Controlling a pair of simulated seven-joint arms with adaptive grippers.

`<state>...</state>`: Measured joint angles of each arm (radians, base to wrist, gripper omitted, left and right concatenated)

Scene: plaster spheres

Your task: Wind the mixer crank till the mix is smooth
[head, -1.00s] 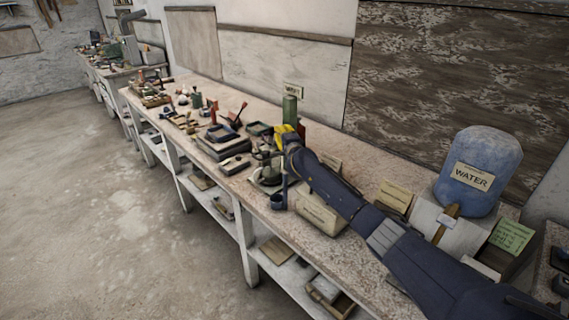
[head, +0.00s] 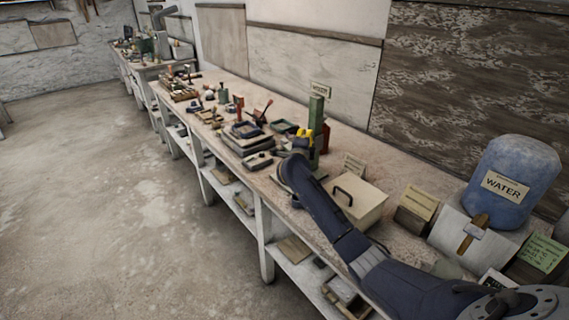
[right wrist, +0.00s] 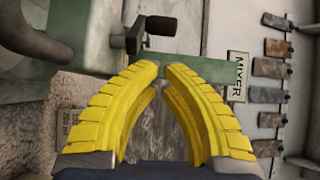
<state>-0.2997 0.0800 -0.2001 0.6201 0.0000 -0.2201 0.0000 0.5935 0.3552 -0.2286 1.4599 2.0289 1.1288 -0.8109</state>
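The mixer is a green upright column (head: 316,112) on the bench, under a small sign (head: 320,90); the sign in the right wrist view (right wrist: 238,77) reads MIXER. A dark crank with a black handle (right wrist: 160,26) shows at the top of the right wrist view, beside the green mixer body (right wrist: 112,62). My right gripper (right wrist: 163,66) has yellow fingers whose tips are together, with nothing seen between them. The crank handle lies beyond the tips, apart from them. In the head view my right gripper (head: 317,136) is at the mixer; my arm hides the mixer's lower part. The mix is hidden.
A pale lidded box with a dark handle (head: 356,198) stands right of my forearm. A blue water container (head: 512,172) is at the bench's right. Several tools and trays (head: 245,138) crowd the bench farther left. The floor (head: 110,220) is clear.

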